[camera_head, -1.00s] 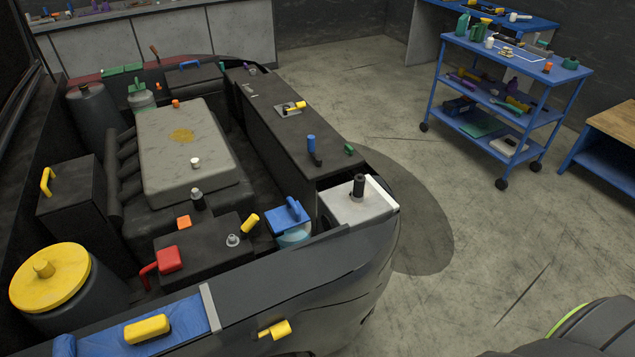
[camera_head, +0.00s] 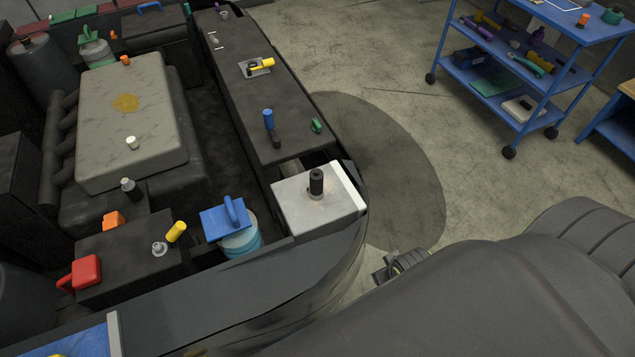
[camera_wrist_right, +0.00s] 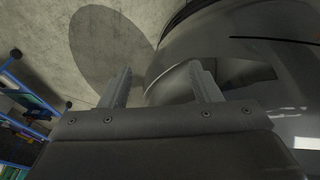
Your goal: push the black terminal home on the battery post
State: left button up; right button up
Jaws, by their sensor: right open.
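The black battery (camera_head: 125,262) sits in the near left of the engine bay in the head view. A red cover (camera_head: 86,270) is at its left end. A bare silver post (camera_head: 159,249) stands near its right end. A yellow grip (camera_head: 176,232) leans right beside the post; I cannot tell whether a black terminal is under it. My right gripper (camera_head: 390,266) is outside the car, right of its front corner and far from the battery. In the right wrist view its fingers (camera_wrist_right: 162,86) are apart and empty. My left gripper is not in view.
A blue-capped reservoir (camera_head: 240,240) and a light box with a black knob (camera_head: 316,205) stand between the battery and my right gripper. The car's front edge (camera_head: 230,290) runs below them. A blue cart (camera_head: 520,65) stands back right. Floor between is clear.

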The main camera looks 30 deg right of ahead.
notch_tip(320, 180, up, 8)
jog(key=a+t, duration=0.1)
jog(key=a, duration=0.1)
jog(key=t, duration=1)
send_near(319, 185)
pick_arm(q)
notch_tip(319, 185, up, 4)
jog(key=p, duration=0.4)
pick_arm(e)
jog(key=shift+y, duration=0.4)
jog(key=b+x, duration=0.2)
jog(key=x, duration=0.3)
jog(key=shift+w+f, duration=0.2)
jog(key=shift+w, duration=0.15)
jog(key=shift+w+d, duration=0.1)
jog(key=shift+w, duration=0.3)
jog(key=b+x, duration=0.3)
jog(key=b, duration=0.1)
jog(key=shift+w+d, duration=0.25)
jog(key=shift+w, duration=0.15)
jog(key=shift+w+f+b, duration=0.1)
jog(key=shift+w+b, duration=0.3)
jog(key=shift+w, duration=0.3)
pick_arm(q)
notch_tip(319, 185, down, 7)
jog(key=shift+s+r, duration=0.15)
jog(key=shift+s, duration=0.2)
